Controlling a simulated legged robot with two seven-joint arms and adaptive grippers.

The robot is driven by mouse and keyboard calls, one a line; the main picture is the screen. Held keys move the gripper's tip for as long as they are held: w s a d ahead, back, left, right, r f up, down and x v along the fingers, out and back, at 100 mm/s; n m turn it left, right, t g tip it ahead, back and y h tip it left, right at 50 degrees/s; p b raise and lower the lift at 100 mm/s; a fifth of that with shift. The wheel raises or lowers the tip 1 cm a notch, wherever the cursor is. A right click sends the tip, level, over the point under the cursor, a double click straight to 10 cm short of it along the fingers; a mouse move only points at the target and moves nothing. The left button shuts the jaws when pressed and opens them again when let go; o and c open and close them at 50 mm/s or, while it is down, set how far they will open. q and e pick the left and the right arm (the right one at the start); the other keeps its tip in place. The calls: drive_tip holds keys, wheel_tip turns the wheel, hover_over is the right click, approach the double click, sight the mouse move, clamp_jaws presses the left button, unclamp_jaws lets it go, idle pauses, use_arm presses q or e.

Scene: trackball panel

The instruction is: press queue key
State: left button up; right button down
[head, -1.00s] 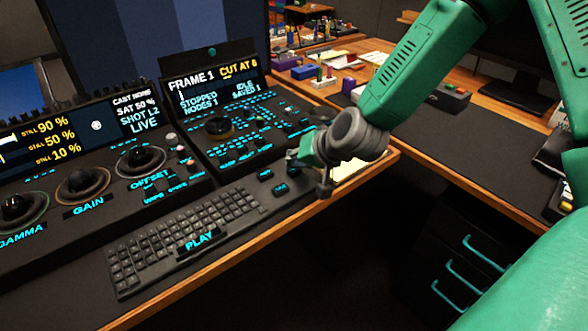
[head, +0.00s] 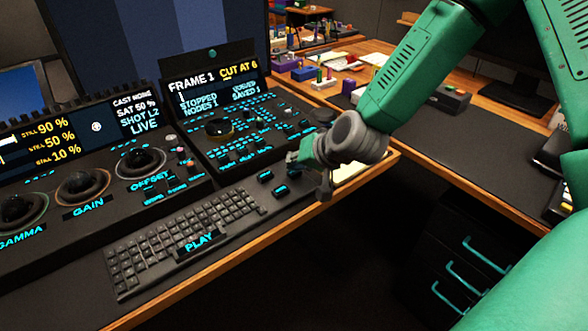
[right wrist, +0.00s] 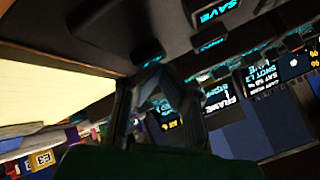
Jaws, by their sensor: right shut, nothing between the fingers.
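My right gripper (head: 308,164) is shut and empty, low over the right end of the desk, beside two small dark keys with cyan labels. One key (head: 265,175) lies to its left. The other key (head: 280,189) is nearer the desk's front edge. The labels are too small to read in the head view. In the right wrist view the gripper fingers (right wrist: 152,82) show dark; a key marked SAVE (right wrist: 215,11) is above them, with another lit key (right wrist: 209,42) below it. I cannot tell which key, if any, the fingertips touch. The small screen (head: 212,90) appears to read STOPPED and QUEUED. My left gripper is out of view.
A keyboard (head: 185,240) with a PLAY bar lies left of the keys. Trackball panels (head: 140,162) and a control panel (head: 222,132) stand behind. A pale pad (head: 358,172) lies right of the gripper. The desk's wooden front edge (head: 250,240) is close.

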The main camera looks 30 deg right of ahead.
drive_tip(key=shift+r+p, duration=0.65)
drive_tip(key=shift+r, duration=0.1)
wheel_tip(320, 180, up, 5)
drive_tip(key=p, duration=0.5)
drive_tip(key=shift+r, duration=0.1)
idle(0.5)
